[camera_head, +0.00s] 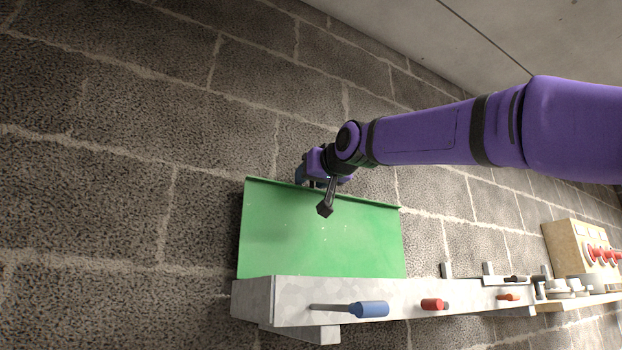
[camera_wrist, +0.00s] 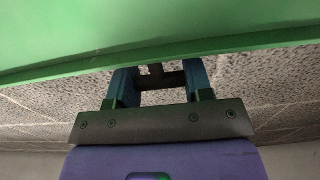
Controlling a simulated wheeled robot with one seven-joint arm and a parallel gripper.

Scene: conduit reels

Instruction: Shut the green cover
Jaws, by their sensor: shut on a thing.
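The green cover (camera_head: 318,238) stands raised, nearly upright, above the back of a grey metal box (camera_head: 262,303) on the block wall. In the wrist view the cover (camera_wrist: 120,28) fills the top, with its lip running across just beyond my fingers. My gripper (camera_head: 304,174) is at the cover's upper edge, partly hidden behind it. In the wrist view my gripper (camera_wrist: 160,75) has its two blue fingers at either side of a dark bar (camera_wrist: 168,80) by the lip, and is shut on it. How the bar joins the cover is hidden.
To the right, a shelf holds pale round parts (camera_head: 568,288) before a beige box with red knobs (camera_head: 572,248). The wall left of the cover is bare.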

